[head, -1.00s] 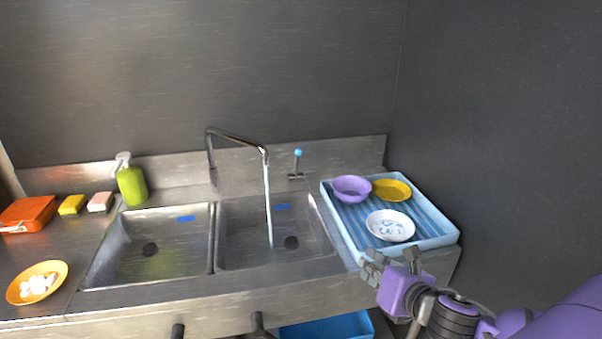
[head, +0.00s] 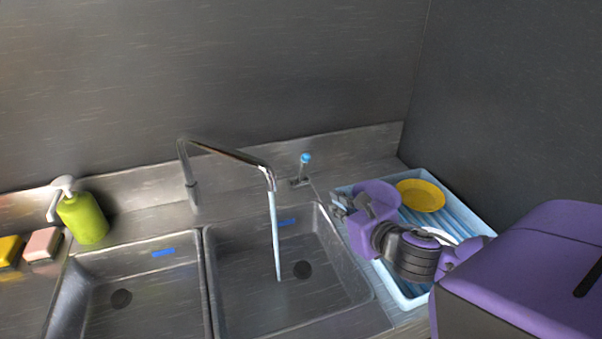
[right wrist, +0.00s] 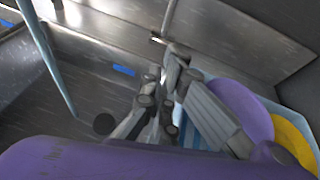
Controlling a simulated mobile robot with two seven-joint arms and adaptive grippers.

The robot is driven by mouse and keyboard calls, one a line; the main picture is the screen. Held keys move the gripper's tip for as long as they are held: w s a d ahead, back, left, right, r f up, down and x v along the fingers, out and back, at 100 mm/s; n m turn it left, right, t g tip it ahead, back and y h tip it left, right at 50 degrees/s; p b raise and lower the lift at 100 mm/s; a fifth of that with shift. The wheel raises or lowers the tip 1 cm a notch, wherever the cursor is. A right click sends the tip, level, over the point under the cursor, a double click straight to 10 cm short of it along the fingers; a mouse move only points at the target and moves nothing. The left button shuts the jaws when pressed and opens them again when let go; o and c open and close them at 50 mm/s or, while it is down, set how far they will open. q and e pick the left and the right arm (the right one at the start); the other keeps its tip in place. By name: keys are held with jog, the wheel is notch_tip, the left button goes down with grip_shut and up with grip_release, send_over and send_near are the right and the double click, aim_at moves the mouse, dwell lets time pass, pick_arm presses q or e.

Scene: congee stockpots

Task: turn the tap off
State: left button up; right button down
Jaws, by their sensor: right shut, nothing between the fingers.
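The tap's bent metal spout (head: 228,153) reaches over the right sink basin. A stream of water (head: 275,238) runs from it into the basin; the stream also shows in the right wrist view (right wrist: 50,62). The tap's upright lever with a blue knob (head: 306,158) stands behind the basin, right of the spout. My right gripper (head: 337,203) is shut and empty, in front of and to the right of the lever, apart from it in the head view. Its closed fingers show in the right wrist view (right wrist: 165,78). My left gripper is not in view.
A light blue rack (head: 470,218) with a yellow dish (head: 420,195) lies right of the sink, partly hidden by my arm. A purple bowl (right wrist: 243,105) shows beside the fingers. A green soap bottle (head: 83,218) and sponges (head: 42,244) are at the left.

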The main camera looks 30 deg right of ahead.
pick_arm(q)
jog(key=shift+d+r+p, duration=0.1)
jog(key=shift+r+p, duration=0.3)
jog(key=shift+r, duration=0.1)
pick_arm(e)
jog(key=w+a+r+x, duration=0.1)
jog(key=r+x, duration=0.1)
jog(key=x, duration=1)
jog(key=shift+d+r, duration=0.25)
jog(key=shift+d, duration=0.15)
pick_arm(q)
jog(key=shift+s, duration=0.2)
